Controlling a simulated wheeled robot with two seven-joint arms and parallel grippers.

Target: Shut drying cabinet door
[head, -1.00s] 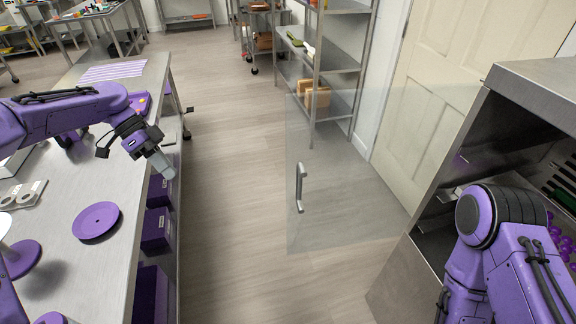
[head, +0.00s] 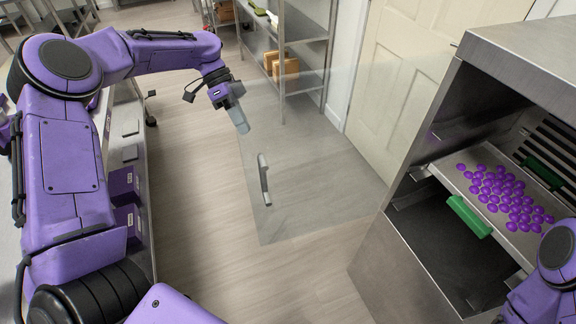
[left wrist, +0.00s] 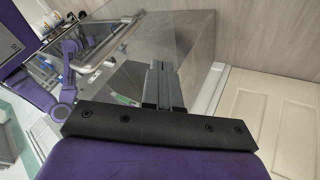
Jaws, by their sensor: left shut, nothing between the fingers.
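The drying cabinet (head: 385,262) stands at the right of the head view. Its clear glass door (head: 325,150) is swung wide open, out over the aisle. A vertical metal handle (head: 264,180) is near the door's free edge. My left gripper (head: 242,128) is shut and empty, by the top part of that free edge, above the handle in the picture. I cannot tell whether it touches the glass. My right gripper is out of view.
A tray of purple gummies (head: 505,200) with green handles sits in the open cabinet. My right arm is at the lower right corner. A metal shelf rack (head: 300,50) and a cream door (head: 405,75) stand behind. A workbench lies at left. The aisle floor (head: 195,240) is clear.

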